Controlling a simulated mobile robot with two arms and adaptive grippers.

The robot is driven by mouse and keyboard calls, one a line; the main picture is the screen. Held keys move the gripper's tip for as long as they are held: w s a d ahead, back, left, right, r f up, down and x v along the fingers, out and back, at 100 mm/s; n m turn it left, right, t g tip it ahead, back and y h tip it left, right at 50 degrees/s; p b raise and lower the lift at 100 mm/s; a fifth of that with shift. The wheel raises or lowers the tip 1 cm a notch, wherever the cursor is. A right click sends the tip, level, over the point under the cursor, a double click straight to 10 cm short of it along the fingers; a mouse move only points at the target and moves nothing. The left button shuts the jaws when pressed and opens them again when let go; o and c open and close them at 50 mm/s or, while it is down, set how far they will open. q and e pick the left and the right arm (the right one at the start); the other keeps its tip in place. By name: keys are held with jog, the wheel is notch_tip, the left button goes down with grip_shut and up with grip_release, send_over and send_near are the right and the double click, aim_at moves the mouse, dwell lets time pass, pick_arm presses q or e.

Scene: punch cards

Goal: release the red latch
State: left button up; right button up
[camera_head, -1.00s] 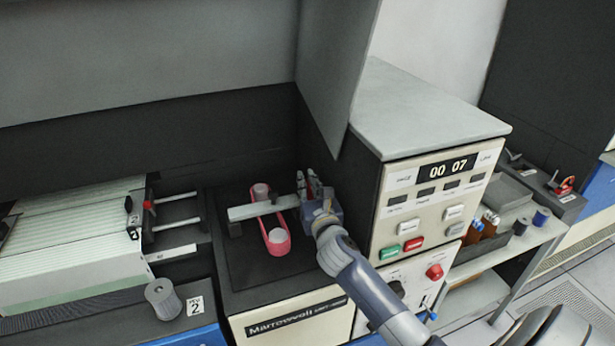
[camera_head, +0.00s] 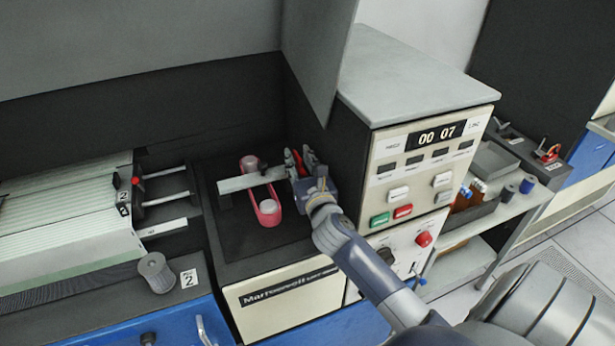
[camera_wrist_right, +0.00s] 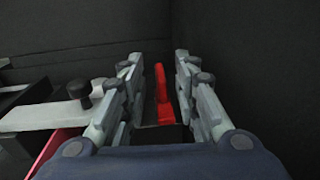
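The red latch (camera_wrist_right: 163,97) is an upright red lever in the right wrist view, at the right end of a pale bar (camera_head: 238,183). In the head view a bit of its red (camera_head: 298,164) shows between my right gripper's fingers. My right gripper (camera_head: 299,156) is around the latch, with one finger on each side. In the right wrist view its fingers (camera_wrist_right: 154,90) are apart. Contact is not clear. My left gripper is not in view.
A pink-red loop (camera_head: 264,206) around two pale posts passes under the bar. A dark wall stands close behind and right of the latch. A control cabinet (camera_head: 432,156) reading 00 07 stands at the right. A stack of pale cards (camera_head: 65,215) lies at the left.

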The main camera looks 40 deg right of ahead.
jog(key=v, duration=0.8)
jog(key=shift+s+a, duration=0.1)
jog(key=shift+s, duration=0.25)
jog(key=shift+s+a, duration=0.1)
jog(key=shift+s, duration=0.2)
